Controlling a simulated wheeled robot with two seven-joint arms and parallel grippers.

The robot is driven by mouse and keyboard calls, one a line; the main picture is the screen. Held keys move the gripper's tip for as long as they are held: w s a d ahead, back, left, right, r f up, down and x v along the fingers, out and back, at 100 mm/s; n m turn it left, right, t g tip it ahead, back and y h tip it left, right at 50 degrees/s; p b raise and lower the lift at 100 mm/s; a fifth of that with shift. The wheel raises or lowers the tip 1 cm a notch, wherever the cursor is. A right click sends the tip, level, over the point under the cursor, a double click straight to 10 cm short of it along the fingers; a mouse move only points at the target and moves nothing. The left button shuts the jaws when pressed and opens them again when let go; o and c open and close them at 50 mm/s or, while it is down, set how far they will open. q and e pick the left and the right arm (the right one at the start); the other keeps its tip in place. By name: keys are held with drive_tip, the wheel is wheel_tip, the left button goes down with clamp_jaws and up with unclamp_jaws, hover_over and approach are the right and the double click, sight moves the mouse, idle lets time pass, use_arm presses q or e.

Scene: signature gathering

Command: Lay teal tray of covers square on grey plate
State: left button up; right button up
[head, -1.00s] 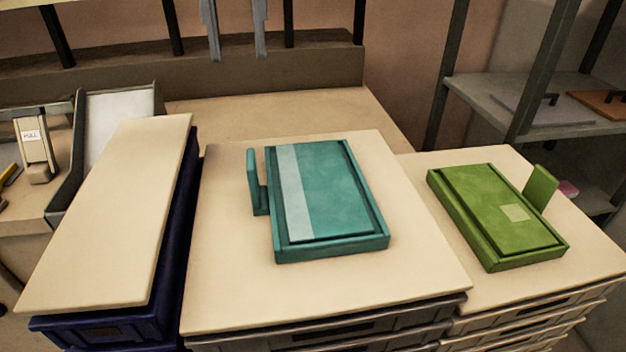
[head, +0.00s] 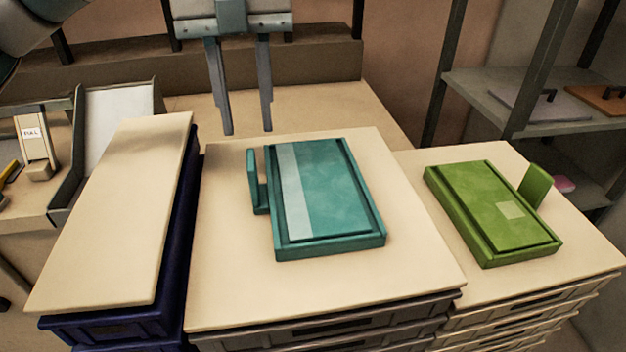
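The teal tray (head: 376,240) lies flat on the middle board-topped stack, with teal covers (head: 335,190) and a pale strip inside. An upright teal handle (head: 255,182) stands at its left side. My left gripper (head: 247,130) points down, open and empty, above and behind the tray's upper left corner, apart from it. A flat greyish slab (head: 520,106) with a dark handle lies on the shelf at right; I cannot tell whether it is the grey plate. My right gripper is out of view.
A green tray (head: 495,215) with an upright tab lies on the right stack. The pale board (head: 115,220) on the blue crate at left is bare. An orange slab (head: 600,103) shares the grey shelf (head: 470,92). The middle board (head: 230,290) is clear in front of the tray.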

sight(250, 158)
use_arm(q)
drive_tip(key=shift+s+f+p, duration=0.2)
drive_tip(key=shift+f+p, duration=0.1)
drive_tip(key=shift+f, duration=1.2)
drive_tip(key=shift+s+f+p, duration=0.2)
drive_tip(key=shift+f+p, duration=0.2)
drive_tip(key=shift+p, duration=0.2)
drive_tip(key=f+p, duration=0.1)
drive_tip(key=f, duration=0.2)
drive_tip(key=shift+s+p, duration=0.3)
drive_tip(key=shift+p, duration=0.1)
drive_tip(key=shift+f, duration=0.55)
clamp_jaws()
